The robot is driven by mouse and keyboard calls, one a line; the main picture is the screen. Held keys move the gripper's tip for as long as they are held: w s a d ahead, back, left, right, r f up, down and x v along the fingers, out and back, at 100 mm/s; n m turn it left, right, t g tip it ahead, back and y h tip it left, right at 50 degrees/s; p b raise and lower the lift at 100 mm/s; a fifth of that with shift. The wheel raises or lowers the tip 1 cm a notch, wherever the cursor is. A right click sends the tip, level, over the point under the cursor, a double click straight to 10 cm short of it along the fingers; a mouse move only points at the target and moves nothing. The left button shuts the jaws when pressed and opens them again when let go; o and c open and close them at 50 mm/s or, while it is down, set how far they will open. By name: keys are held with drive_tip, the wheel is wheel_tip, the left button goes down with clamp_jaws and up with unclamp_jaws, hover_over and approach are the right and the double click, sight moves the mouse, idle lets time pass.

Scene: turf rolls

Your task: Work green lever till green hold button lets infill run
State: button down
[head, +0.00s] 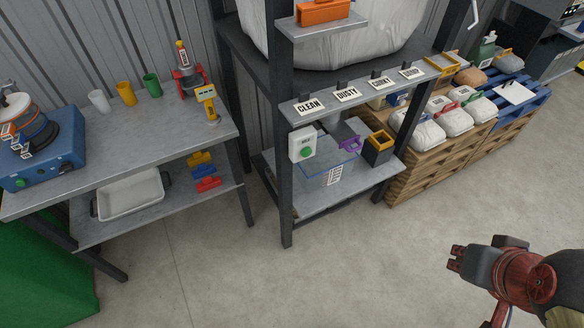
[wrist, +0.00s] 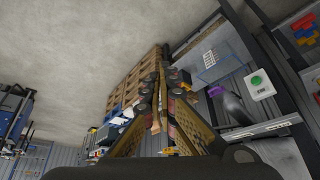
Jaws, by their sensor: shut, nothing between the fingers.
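The green hold button (head: 306,152) is on a white box on the front post of the dark hopper frame. It also shows in the wrist view, as a green button (wrist: 256,80) at right. I cannot make out a green lever in either view. A purple handle (head: 350,144) sticks out below the hopper, above a clear bin (head: 328,172); purple also shows in the wrist view (wrist: 215,91). My gripper (head: 455,258) is at lower right in the head view, over open floor, well apart from the frame. It is shut and empty; its fingers meet in the wrist view (wrist: 165,72).
A shelf edge carries labels reading CLEAN (head: 310,105) and DUSTY (head: 346,94), among others. Filled bags (head: 428,134) lie on wooden pallets (head: 425,172) at right. A grey workbench (head: 150,128) with cups stands at left. The floor (head: 330,270) in front is clear.

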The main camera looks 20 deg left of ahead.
drive_tip(key=shift+s+a, duration=0.15)
drive_tip(key=w+a+f+m+t, duration=0.1)
drive_tip(key=w+f+t, duration=0.1)
drive_tip(key=w, duration=0.7)
drive_tip(key=w+a+f+m+t, duration=0.1)
drive_tip(key=w+f+m, duration=0.15)
drive_tip(key=w, duration=0.75)
drive_tip(key=w+a+f+t+y, duration=0.3)
drive_tip(key=w+a+f, duration=0.4)
drive_tip(key=w, duration=0.2)
drive_tip(key=w+a+f+m+y+b, duration=0.1)
drive_tip(key=a+f+m+y, duration=0.1)
drive_tip(key=a+f+y, duration=0.6)
drive_tip(key=s+a+f+m+y, duration=0.2)
drive_tip(key=s+a+f, duration=0.2)
drive_tip(key=s+a, duration=0.3)
drive_tip(key=shift+s+a+y+b, duration=0.3)
drive_tip(key=shift+a+y, duration=0.1)
drive_tip(key=shift+a, duration=0.85)
